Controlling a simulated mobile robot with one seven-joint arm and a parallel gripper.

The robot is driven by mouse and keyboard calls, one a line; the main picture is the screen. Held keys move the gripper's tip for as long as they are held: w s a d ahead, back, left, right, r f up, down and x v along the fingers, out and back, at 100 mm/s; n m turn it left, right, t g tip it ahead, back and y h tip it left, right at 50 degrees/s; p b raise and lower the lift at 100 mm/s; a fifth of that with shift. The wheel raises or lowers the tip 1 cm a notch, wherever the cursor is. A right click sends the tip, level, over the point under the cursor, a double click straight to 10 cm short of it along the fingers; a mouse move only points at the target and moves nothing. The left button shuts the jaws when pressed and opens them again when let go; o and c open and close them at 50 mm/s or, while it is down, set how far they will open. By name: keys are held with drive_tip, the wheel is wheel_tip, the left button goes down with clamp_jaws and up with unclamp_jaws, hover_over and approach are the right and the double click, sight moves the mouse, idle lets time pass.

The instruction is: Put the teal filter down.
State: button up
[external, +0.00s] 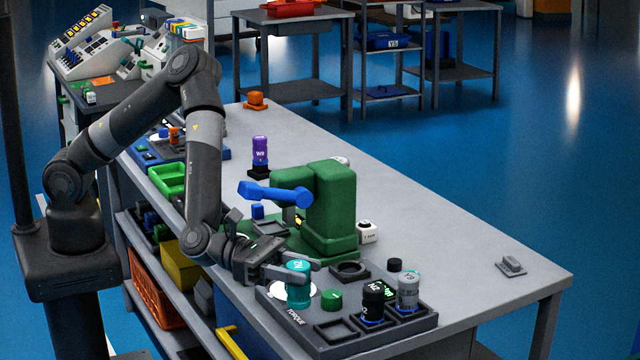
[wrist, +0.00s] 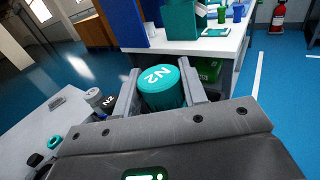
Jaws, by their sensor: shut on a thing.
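The teal filter (external: 298,286) is a short cylinder marked N2 on its cap. My gripper (external: 293,270) is shut on it, one finger on each side. In the wrist view the teal filter (wrist: 160,90) sits between the two fingers of my gripper (wrist: 161,82). In the external view it is upright over the white round disc of the dark torque station (external: 293,319) at the table's near end. I cannot tell whether its bottom touches the disc.
A green machine with a blue lever (external: 275,194) stands close behind. The table's right side is mostly clear, with a small grey block (external: 510,265).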

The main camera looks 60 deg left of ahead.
drive_tip(key=shift+w+a+f, duration=0.1)
drive_tip(key=shift+w+f, duration=1.95)
drive_tip(key=shift+f, duration=0.2)
drive_tip(key=shift+w+f, duration=2.05)
drive_tip(key=shift+f, duration=0.15)
drive_tip(key=shift+f, duration=0.15)
drive_tip(key=o, duration=1)
drive_tip(key=shift+s+a, duration=0.1)
drive_tip(key=shift+a, duration=0.05)
drive_tip(key=v, duration=1.1)
drive_tip(key=shift+s+a, duration=0.25)
